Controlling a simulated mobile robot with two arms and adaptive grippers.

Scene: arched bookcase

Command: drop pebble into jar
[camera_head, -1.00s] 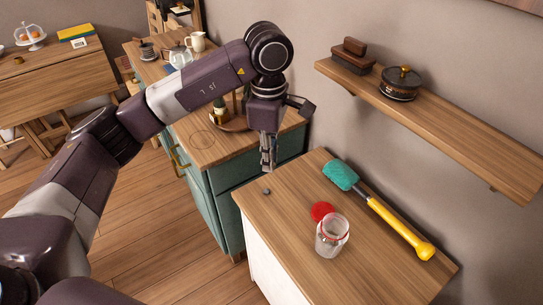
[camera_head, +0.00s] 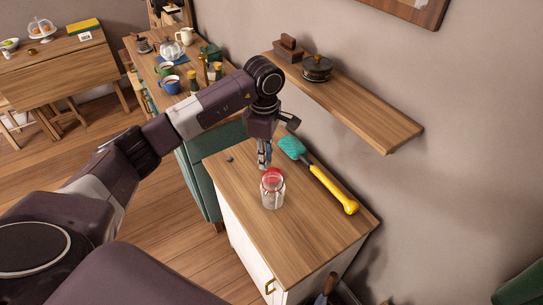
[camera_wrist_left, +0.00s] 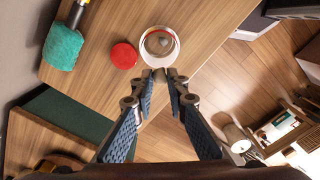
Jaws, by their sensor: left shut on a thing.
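The clear glass jar (camera_head: 272,190) stands upright and open on the cabinet top; it also shows from above in the wrist view (camera_wrist_left: 147,60). My left gripper (camera_head: 264,165) points down on the far side of the jar. In the wrist view its fingertips (camera_wrist_left: 165,75) are close together at the jar's rim. A grey pebble (camera_wrist_left: 158,42) shows just past the fingertips, within the jar's round outline; its height relative to the mouth is unclear. Another small dark pebble-like thing (camera_head: 229,158) lies on the cabinet top to the left. My right gripper is not in view.
A red lid (camera_wrist_left: 124,55) lies beside the jar. A tool with a teal head (camera_head: 292,147) and yellow handle (camera_head: 336,191) lies to the right. A wall shelf (camera_head: 350,105) overhangs the wall side. The near part of the cabinet top (camera_head: 285,240) is clear.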

